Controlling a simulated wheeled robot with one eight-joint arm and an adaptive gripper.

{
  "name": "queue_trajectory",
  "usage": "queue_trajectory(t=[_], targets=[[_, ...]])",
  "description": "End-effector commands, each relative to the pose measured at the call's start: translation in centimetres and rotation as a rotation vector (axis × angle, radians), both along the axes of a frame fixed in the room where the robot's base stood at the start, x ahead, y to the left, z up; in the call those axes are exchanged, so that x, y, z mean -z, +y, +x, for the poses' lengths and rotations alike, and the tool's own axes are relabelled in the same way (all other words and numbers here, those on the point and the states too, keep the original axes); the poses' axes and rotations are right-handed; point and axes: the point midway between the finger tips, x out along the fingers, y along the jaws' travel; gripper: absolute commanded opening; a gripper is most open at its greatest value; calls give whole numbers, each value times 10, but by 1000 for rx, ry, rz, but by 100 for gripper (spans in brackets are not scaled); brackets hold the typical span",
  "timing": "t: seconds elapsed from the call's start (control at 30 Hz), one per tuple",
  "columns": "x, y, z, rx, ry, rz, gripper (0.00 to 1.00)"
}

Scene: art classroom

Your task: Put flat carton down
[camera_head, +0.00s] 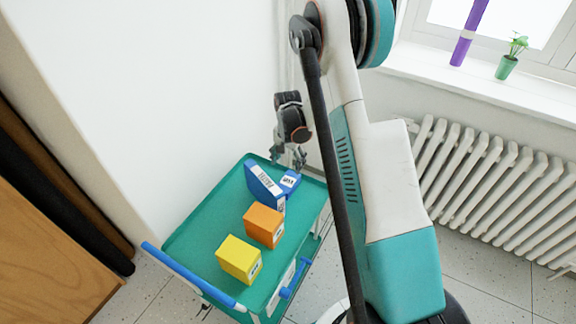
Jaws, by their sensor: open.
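A flat blue carton (262,183) with a white printed label stands tilted near the far end of the teal cart tray (203,212). My gripper (289,157) is open, above and slightly behind the blue carton in the picture, fingers pointing down. I see nothing between its fingers, and it looks apart from the carton. A blue box with a white top label (290,181) sits right beside the carton; the two overlap in view, so I cannot tell whether they touch.
An orange box (263,226) and a yellow box (239,259) stand nearer on the tray. The left part of the tray is bare. The cart has a blue handle (190,275). A white wall rises behind it, and a radiator (490,185) stands right, under the windowsill.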

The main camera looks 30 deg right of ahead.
Motion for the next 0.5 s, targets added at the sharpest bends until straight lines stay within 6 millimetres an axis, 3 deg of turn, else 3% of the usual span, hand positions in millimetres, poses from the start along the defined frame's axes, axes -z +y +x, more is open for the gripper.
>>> queue_trajectory(t=[0.17,0.5], targets=[[-45,11,-4,-64,-38,-10,70],[-163,46,-35,-263,-159,-49,70]])
